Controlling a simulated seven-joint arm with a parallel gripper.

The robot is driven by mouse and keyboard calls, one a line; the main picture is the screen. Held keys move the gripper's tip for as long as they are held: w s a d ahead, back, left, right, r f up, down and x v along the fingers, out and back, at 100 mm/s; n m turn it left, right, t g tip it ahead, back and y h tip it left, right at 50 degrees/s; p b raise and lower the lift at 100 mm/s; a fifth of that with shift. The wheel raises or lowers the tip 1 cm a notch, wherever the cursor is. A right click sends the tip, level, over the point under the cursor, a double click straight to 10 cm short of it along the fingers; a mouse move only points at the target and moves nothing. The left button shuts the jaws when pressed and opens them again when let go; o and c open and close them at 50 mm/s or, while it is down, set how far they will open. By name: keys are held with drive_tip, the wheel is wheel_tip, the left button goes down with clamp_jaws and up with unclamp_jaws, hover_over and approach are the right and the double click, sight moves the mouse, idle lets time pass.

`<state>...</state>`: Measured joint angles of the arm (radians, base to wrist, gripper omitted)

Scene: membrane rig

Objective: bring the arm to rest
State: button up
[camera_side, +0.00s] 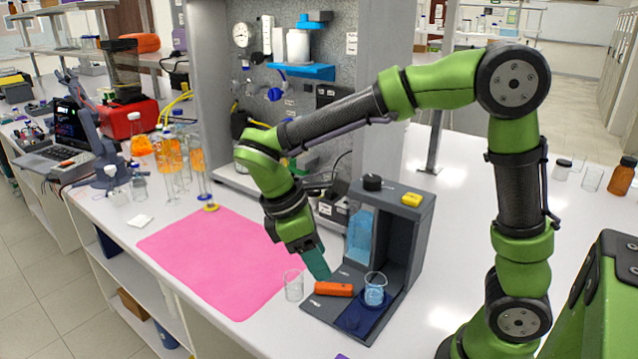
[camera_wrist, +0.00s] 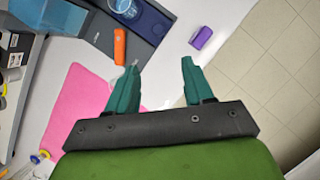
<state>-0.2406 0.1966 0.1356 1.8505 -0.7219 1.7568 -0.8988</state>
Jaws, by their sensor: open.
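My gripper (camera_side: 317,263) is at the end of my green and black arm, above the bench beside the grey rig (camera_side: 408,235). In the wrist view its two teal fingers (camera_wrist: 160,82) stand apart with nothing held between them. In the side view the fingers point down near an orange block (camera_side: 333,289) on the rig's base. An empty glass beaker (camera_side: 293,286) stands just left of that base.
A pink mat (camera_side: 215,262) lies on the white bench left of the rig. A yellow block (camera_side: 412,199) and a black knob (camera_side: 372,182) are on top of the rig. Flasks of orange liquid (camera_side: 168,155) stand at the back left. A purple block (camera_wrist: 201,37) lies near the bench edge.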

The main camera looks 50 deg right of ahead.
idle(0.3)
drive_tip(key=s+d+r+m+t+y, duration=0.4)
drive_tip(key=m+t, duration=0.6)
drive_tip(key=m, duration=0.3)
wheel_tip(320, 180, up, 2)
drive_tip(key=shift+s+d+r+y, duration=0.1)
drive_tip(key=shift+s+d+y, duration=0.2)
drive_tip(key=shift+s+y, duration=0.55)
